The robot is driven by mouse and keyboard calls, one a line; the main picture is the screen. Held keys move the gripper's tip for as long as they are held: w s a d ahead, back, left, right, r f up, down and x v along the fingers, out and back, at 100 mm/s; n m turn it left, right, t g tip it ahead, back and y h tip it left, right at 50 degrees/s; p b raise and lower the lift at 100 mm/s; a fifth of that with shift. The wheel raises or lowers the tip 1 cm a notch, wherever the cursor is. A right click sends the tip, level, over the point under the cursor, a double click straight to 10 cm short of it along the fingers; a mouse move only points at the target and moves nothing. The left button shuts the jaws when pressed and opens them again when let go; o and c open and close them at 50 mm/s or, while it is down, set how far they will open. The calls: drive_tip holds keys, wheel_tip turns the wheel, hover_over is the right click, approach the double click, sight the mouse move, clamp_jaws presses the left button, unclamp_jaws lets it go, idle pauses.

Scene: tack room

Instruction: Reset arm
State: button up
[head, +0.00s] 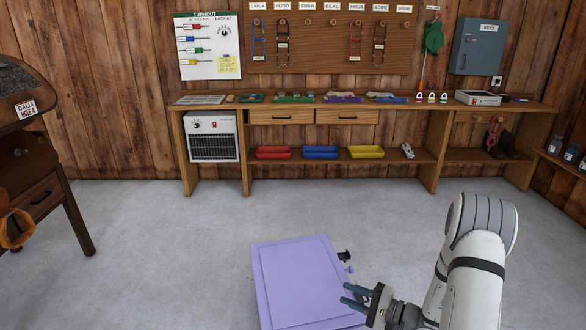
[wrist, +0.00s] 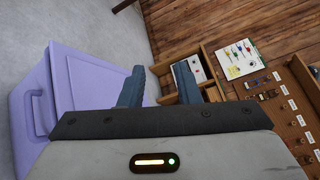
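My gripper (head: 347,294) is in the lower right of the head view, at the right side of a closed lavender box (head: 297,277). Its two blue-grey fingers point left toward the box. In the wrist view my gripper (wrist: 160,82) has its fingers apart with nothing between them, so it is open and empty. The lavender box (wrist: 92,85) shows at the left there, with a handle on its side. I cannot tell whether a finger touches the box.
A wooden workbench (head: 400,107) runs along the back wall, with a white heater (head: 211,136) and red, blue and yellow trays (head: 320,152) below. The grey floor (head: 180,240) between is clear.

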drive_tip(key=s+a+r+n+g+h+p, duration=0.35)
drive_tip(key=s+r+g+p, duration=0.35)
drive_tip(key=r, duration=0.6)
drive_tip(key=s+a+r+n+g+h+p, duration=0.2)
drive_tip(key=s+a+r+n+g+p, duration=0.25)
drive_tip(key=s+r, duration=0.6)
drive_tip(key=s+d+r+n+t+h+p, duration=0.1)
drive_tip(key=s+d+r+h+p, duration=0.1)
drive_tip(key=r, duration=0.5)
drive_tip(key=s+d+r+n+t+h+p, duration=0.1)
drive_tip(key=s+d+r+t+h+p, duration=0.1)
drive_tip(key=r+h+p, duration=0.2)
drive_tip(key=s+d+r+t+h+p, duration=0.2)
drive_tip(key=d+r+h+p, duration=0.1)
drive_tip(key=r, duration=0.7)
drive_tip(key=shift+s+n+p, duration=0.2)
drive_tip(key=shift+n+p, duration=0.2)
drive_tip(key=shift+p, duration=0.4)
drive_tip(key=shift+r+h, duration=0.1)
drive_tip(key=shift+h, duration=0.15)
